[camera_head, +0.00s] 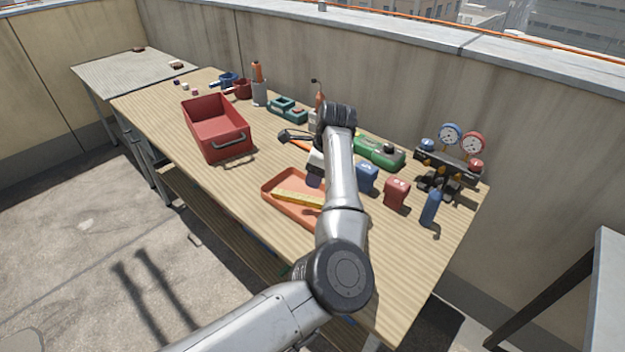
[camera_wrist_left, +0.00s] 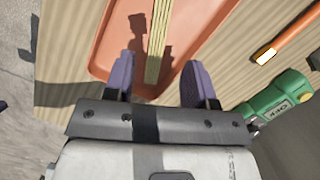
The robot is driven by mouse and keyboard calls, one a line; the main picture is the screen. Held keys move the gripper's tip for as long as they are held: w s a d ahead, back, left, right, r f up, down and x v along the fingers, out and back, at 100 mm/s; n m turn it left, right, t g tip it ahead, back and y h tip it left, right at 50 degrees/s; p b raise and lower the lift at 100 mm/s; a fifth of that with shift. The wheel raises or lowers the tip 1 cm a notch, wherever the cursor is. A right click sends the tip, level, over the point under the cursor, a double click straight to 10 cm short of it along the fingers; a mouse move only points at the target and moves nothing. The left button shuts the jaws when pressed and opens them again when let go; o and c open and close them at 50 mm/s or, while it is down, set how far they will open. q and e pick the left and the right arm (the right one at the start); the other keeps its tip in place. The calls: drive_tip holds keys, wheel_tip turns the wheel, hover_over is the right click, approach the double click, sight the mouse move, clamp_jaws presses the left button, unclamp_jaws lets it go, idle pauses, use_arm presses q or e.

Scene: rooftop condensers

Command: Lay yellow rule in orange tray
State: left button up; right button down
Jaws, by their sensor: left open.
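The yellow rule (camera_head: 297,199) lies in the shallow orange tray (camera_head: 272,206) near the front of the wooden bench. In the left wrist view the rule (camera_wrist_left: 157,40) runs lengthwise over the floor of the tray (camera_wrist_left: 104,50), its near end close to the tray's end. My left gripper (camera_head: 313,183) points down above the tray's back side, partly hidden by my forearm. In the wrist view its purple fingers (camera_wrist_left: 158,80) are spread, with clear gaps on both sides of the rule's near end. It holds nothing. My right gripper is out of view.
A deep red bin (camera_head: 215,125) stands left of the tray. A green tool (camera_head: 378,151), a blue block (camera_head: 367,178), a red block (camera_head: 396,191), a blue bottle (camera_head: 430,207) and a gauge set (camera_head: 450,155) stand to the right. Bare bench lies between bin and tray.

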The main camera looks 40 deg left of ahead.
use_arm(q)
drive_tip(key=shift+p+v, duration=0.4)
drive_tip(key=shift+v, duration=1.05)
